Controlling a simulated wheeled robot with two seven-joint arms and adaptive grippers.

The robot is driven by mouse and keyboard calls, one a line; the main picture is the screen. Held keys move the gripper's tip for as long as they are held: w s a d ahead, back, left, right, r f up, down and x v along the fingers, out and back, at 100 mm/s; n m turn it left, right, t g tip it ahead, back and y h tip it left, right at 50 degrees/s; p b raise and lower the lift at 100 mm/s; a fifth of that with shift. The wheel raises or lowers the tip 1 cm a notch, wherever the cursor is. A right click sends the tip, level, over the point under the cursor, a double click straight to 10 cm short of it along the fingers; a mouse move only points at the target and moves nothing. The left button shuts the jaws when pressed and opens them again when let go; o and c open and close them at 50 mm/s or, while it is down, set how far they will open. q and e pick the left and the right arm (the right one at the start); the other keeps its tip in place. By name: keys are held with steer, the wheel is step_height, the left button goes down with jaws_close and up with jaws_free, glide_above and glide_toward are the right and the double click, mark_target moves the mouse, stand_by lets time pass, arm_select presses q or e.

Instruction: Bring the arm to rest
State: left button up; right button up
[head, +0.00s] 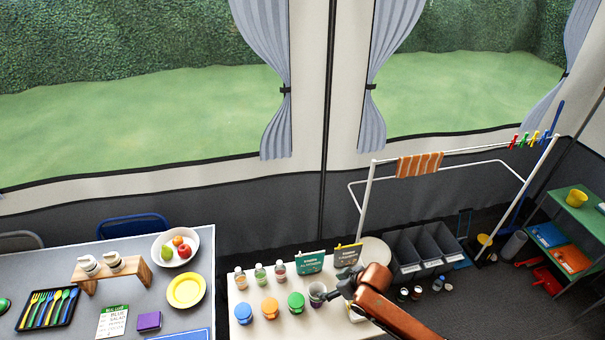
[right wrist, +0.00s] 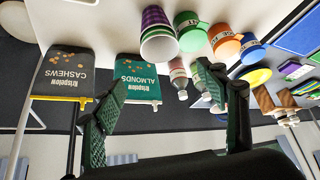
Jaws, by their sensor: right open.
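My right arm comes in from the lower right in the head view. Its gripper (head: 338,292) is over the right part of the white table (head: 258,331), just right of a stack of cups (head: 317,293). In the right wrist view, which is upside down, the gripper (right wrist: 172,112) has its two green-padded fingers wide apart with nothing between them. The cup stack (right wrist: 158,36) shows beyond the fingers, apart from them. My left gripper is in neither view.
Near the gripper stand the almonds bag (head: 309,263), the cashews bag (head: 348,255), several bottles (head: 260,273), and green (head: 296,301), orange (head: 269,308) and blue (head: 243,314) lidded containers. A drying rack (head: 364,205) and dark bins (head: 420,250) stand behind right. Open floor (head: 500,310) lies right.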

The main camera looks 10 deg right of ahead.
steer(key=s+d+f+m+g+h, duration=0.15)
steer(key=s+d, duration=0.35)
steer(key=s, duration=0.5)
steer(key=s+d+f+m+h, duration=0.1)
steer(key=s+d+m+h, duration=0.15)
steer(key=s+d, duration=0.45)
steer(key=s+d+f+m+h, duration=0.1)
steer(key=s+d+m, duration=0.2)
steer(key=s, duration=0.9)
step_height(320, 180, down, 31)
steer(key=a+g+b, duration=0.2)
steer(key=b, duration=0.3)
steer(key=s+f+b, duration=0.2)
steer(key=s+f, duration=0.8)
steer(key=f, duration=0.3)
steer(key=s+f+n+y+b, duration=0.1)
steer(key=s+f+b, duration=0.2)
steer(key=s+f, duration=0.8)
steer(key=shift+d+f+g, duration=0.15)
steer(key=shift+f+g, duration=0.3)
steer(key=shift+f, duration=0.45)
